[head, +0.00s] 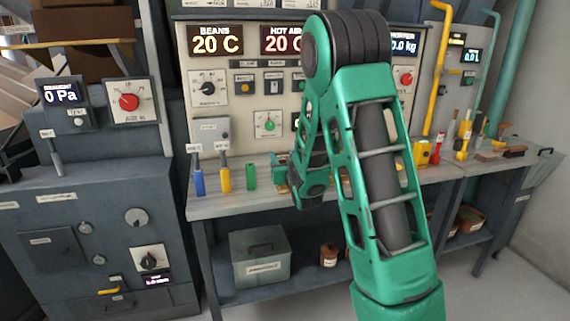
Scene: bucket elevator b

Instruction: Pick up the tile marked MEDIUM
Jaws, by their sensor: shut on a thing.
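My gripper (304,190) is low over the bench (222,205), mostly behind my own green arm. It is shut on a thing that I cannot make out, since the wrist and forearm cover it. I cannot read the word MEDIUM anywhere, and no tile shows clearly. A small green and brown thing (280,172) shows on the bench just left of my gripper; I cannot tell what it is.
Blue (199,182), yellow (224,179) and green (251,177) upright pieces stand on the bench at left. A control panel (236,105) rises behind. Several small tools crowd the right bench. A grey box (262,262) sits below.

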